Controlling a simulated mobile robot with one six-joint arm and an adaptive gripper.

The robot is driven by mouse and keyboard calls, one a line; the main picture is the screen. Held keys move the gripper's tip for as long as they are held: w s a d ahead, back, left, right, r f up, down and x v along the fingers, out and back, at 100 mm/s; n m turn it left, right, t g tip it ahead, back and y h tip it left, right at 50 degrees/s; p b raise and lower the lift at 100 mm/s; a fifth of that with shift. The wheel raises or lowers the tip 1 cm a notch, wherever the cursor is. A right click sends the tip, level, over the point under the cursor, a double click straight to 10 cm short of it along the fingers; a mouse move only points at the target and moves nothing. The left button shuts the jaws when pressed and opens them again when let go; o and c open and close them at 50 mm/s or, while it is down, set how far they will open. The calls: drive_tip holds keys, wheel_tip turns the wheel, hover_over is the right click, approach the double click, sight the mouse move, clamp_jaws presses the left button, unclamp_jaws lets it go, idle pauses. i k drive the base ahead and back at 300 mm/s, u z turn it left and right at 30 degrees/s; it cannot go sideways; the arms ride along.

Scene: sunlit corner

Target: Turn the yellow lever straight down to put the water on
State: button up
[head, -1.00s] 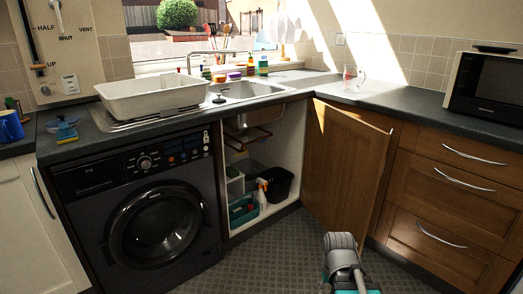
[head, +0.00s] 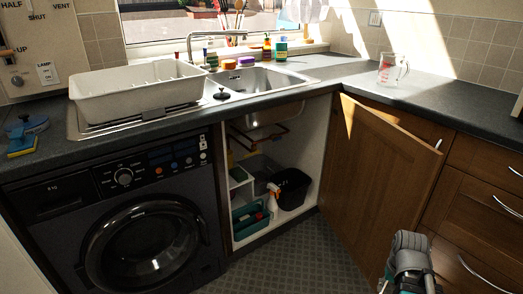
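No yellow lever can be made out for certain. Under the sink, the open cupboard (head: 225,215) shows copper-coloured pipework (head: 262,137) below the basin. A small yellowish patch (head: 231,158) shows at the cupboard's left inside edge, too small and dark to identify. On the wall at the far left, a cream panel (head: 45,25) marked HALF, SHUT, VENT, UP and LAMP carries a brown handle (head: 6,52), partly cut off by the frame. Part of my arm shows at the lower right, in front of the wooden cupboard door. My gripper's fingertips are not in view.
The wooden door (head: 375,175) stands open, angled out on the right. A black bin (head: 290,188), a teal caddy (head: 249,220) and a spray bottle (head: 273,197) fill the cupboard floor. A washing machine (head: 130,225) stands left. The patterned floor (head: 290,255) in front is clear.

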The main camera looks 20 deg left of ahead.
sight(257, 151)
drive_tip(key=u, duration=0.2)
drive_tip(key=i, duration=1)
drive_tip(key=u, duration=0.55)
